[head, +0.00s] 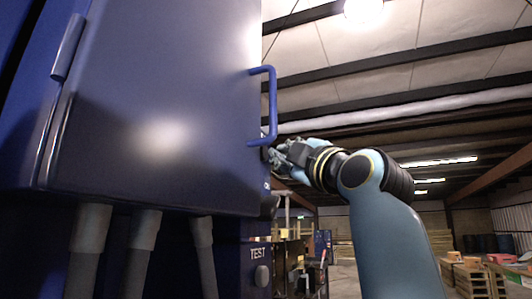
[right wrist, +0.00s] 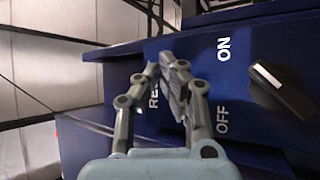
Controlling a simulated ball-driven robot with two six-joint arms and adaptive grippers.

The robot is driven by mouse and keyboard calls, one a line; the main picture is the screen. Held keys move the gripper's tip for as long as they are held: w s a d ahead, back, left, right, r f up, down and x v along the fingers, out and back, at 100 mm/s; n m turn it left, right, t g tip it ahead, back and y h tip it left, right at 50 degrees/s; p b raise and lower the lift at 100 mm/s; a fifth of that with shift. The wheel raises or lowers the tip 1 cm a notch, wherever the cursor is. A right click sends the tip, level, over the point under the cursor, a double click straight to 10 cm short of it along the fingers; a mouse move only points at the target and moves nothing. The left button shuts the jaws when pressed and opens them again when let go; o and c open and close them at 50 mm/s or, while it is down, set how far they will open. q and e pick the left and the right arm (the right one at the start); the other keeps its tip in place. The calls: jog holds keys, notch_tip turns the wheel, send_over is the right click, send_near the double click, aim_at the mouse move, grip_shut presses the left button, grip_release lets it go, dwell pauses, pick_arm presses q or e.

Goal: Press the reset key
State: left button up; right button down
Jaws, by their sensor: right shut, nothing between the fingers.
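The reset label (right wrist: 154,97) shows on a blue panel in the right wrist view, its end covered by my fingers. The key itself is hidden behind the fingers or cannot be made out. My right gripper (right wrist: 162,72) is shut and empty, its fingertips over the panel beside the label; I cannot tell whether they touch it. In the head view the right gripper (head: 274,156) is at the right side of the blue cabinet (head: 150,110), just below the blue handle (head: 272,105). My left gripper is not in view.
A black rotary knob (right wrist: 283,90) with ON and OFF marks sits right of my fingers. A TEST button (head: 262,276) is lower on the cabinet side. Grey conduits (head: 143,250) run below the cabinet. Pallets (head: 475,280) stand far off at right.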

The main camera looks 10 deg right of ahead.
jog(key=shift+w+a+r+b, duration=0.2)
jog(key=shift+w+a+b, duration=0.1)
jog(key=shift+a, duration=0.4)
dwell(0.6)
jog(key=shift+s+d, duration=0.1)
jog(key=shift+d, duration=0.05)
dwell(0.5)
jog(key=shift+s+d+f, duration=0.15)
jog(key=shift+s+d, duration=0.2)
jog(key=shift+s, duration=0.25)
jog(key=s+d, duration=0.2)
jog(key=d, duration=0.1)
jog(key=d+p, duration=0.1)
jog(key=shift+s+d, duration=0.15)
jog(key=shift+s, duration=0.25)
dwell(0.6)
